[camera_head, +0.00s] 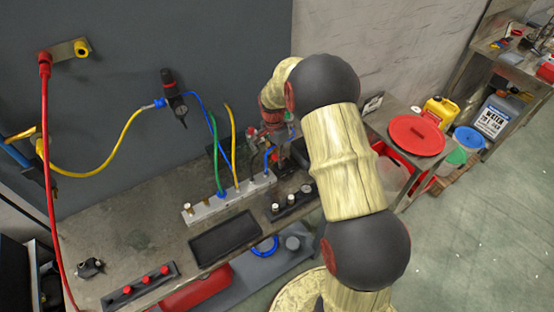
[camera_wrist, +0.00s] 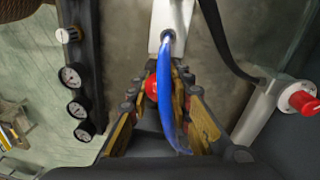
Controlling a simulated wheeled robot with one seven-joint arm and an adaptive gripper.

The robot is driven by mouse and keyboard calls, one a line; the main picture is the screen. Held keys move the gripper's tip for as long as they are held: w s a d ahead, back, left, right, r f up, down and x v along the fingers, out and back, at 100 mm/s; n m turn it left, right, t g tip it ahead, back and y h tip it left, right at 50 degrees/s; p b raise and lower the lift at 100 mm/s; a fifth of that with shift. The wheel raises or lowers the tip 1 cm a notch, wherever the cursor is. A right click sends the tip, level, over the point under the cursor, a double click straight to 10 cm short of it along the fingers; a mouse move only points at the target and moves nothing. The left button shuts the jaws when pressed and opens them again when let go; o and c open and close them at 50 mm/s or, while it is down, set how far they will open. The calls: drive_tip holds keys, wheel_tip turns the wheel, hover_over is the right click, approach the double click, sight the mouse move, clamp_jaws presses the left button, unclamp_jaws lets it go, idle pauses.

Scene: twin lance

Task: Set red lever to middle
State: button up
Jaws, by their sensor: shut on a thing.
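The red lever's round knob (camera_wrist: 151,87) shows in the wrist view between the fingers of my gripper (camera_wrist: 162,84), against the left finger. My gripper is shut on it. A blue hose (camera_wrist: 168,105) runs from a port on the white manifold (camera_wrist: 170,18) and passes in front of the jaws, hiding part of the knob. The lever's base and its angle are hidden. In the head view my arm covers much of the area around the gripper at the right end of the manifold (camera_head: 228,199), and I cannot make out the lever there.
Dial gauges (camera_wrist: 76,109) on a dark bar stand left in the wrist view. A second red knob (camera_wrist: 303,102) sits on a pale fitting at the right. In the head view, green (camera_head: 215,150) and yellow hoses rise from the manifold, and a black tray (camera_head: 225,238) lies in front.

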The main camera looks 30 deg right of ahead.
clamp_jaws()
drive_tip(key=shift+r, duration=0.1)
idle(0.3)
drive_tip(key=shift+d+r+y+p, duration=0.25)
drive_tip(key=shift+d+y+p, duration=0.15)
drive_tip(key=shift+p, duration=0.3)
drive_tip(key=shift+d+r+y+p, duration=0.1)
drive_tip(key=shift+d+y+p, duration=0.55)
drive_tip(key=shift+y, duration=0.25)
drive_tip(key=shift+w+d+y+p, duration=0.15)
drive_tip(key=shift+d+y+p, duration=0.35)
drive_tip(key=shift+y, duration=0.6)
drive_tip(key=o, duration=0.5)
unclamp_jaws()
